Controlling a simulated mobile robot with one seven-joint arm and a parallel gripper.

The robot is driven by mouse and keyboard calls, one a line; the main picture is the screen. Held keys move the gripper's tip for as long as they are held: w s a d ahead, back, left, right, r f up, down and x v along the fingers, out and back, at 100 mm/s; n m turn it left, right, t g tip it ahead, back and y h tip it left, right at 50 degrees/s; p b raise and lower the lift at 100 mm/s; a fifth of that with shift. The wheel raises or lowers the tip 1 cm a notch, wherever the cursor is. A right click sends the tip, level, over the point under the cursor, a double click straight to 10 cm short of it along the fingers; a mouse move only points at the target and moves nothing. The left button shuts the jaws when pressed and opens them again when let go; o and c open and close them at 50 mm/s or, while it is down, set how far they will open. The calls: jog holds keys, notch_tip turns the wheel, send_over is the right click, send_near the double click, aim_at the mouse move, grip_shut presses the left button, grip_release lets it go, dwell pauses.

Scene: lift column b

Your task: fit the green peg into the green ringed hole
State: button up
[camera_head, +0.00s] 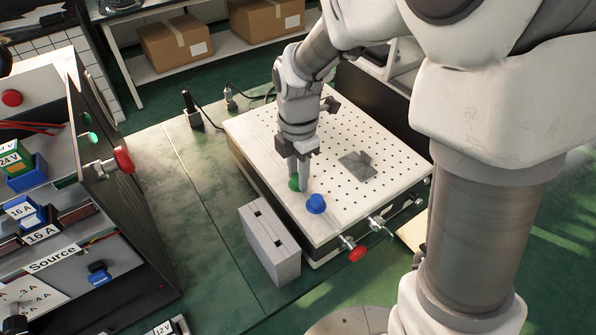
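My gripper (298,181) points down at the near left part of a white perforated board (385,150). A green peg (293,184) shows at its fingertips, partly hidden by the fingers. I cannot tell whether the fingers are closed on the peg or only around it, nor whether the peg touches the board. A blue peg (316,204) with a round flange stands on the board just right of and nearer than the gripper. I cannot make out a green ringed hole on the board.
A grey slotted block (270,243) stands at the board's near left edge. A dark panel (120,180) with a red knob (123,160) stands left. A grey plate (356,163) lies on the board.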

jog(key=o, duration=0.4)
notch_tip(320, 180, up, 17)
jog(key=p, duration=0.3)
jog(key=shift+r, duration=0.2)
dwell(0.4)
jog(key=s+d+r+m+t+p, duration=0.1)
jog(key=s+d+m, duration=0.3)
jog(key=m, duration=0.4)
jog(key=s+d+r+m+t+p, duration=0.1)
jog(key=s+d+m, duration=0.3)
jog(key=m, duration=0.4)
jog(key=s+d+r+m+t+p, duration=0.1)
jog(key=s+d+r+m+t, duration=0.1)
jog(key=s+m, duration=0.4)
jog(key=shift+s+d+r+m+t, duration=0.1)
jog(key=shift+d+r+m+t, duration=0.1)
jog(key=shift+d+m+t, duration=0.3)
jog(key=shift+d+r+m+t, duration=0.15)
jog(key=shift+d+m+t, duration=0.15)
jog(key=shift+d+m, duration=0.3)
